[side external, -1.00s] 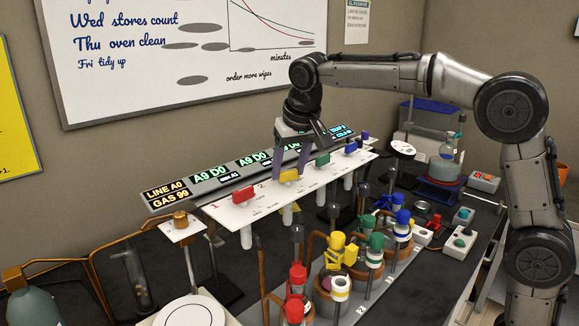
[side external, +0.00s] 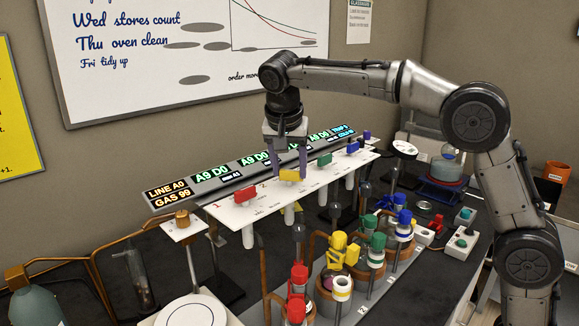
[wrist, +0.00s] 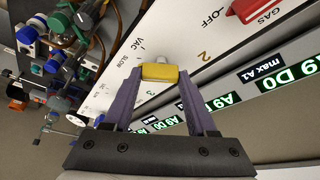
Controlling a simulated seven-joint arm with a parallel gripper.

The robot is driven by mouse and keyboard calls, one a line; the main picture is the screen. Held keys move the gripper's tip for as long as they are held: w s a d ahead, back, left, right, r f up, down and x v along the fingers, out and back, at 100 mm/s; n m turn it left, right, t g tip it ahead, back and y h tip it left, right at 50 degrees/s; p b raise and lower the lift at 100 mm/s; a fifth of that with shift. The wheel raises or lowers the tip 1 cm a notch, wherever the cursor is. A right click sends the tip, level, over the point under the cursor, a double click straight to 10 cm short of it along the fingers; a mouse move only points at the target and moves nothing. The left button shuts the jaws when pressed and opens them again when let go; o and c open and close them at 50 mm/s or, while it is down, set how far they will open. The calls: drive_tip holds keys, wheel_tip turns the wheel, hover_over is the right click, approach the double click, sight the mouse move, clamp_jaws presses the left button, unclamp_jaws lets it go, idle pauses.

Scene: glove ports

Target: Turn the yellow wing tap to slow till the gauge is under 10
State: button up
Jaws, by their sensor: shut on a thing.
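The yellow wing tap (side external: 292,175) stands on the long white panel (side external: 325,172), and it also shows in the wrist view (wrist: 160,73). My gripper (side external: 287,165) reaches down from above with its purple fingers on either side of the tap, shut on it. In the wrist view the fingertips (wrist: 159,76) flank the short ends of the yellow block. SLOW and VAC are printed to its left and OFF to its upper right. Green displays (side external: 210,171) behind the panel read A9 D0; an amber one (side external: 166,191) reads LINE A0, GAS 99. Which display belongs to this tap is unclear.
A red tap (side external: 245,194) is left of the yellow one; green (side external: 324,159) and blue (side external: 352,147) taps are to its right. Several coloured valves (side external: 345,250) stand in front of the panel. A whiteboard (side external: 180,60) hangs on the wall behind.

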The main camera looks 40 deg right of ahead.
idle(0.4)
drive_tip(key=o, duration=1.4)
drive_tip(key=shift+c, duration=0.2)
drive_tip(key=shift+r, duration=0.1)
drive_tip(key=v, duration=1.3)
drive_tip(key=shift+r, duration=0.25)
drive_tip(key=shift+s+a, duration=0.1)
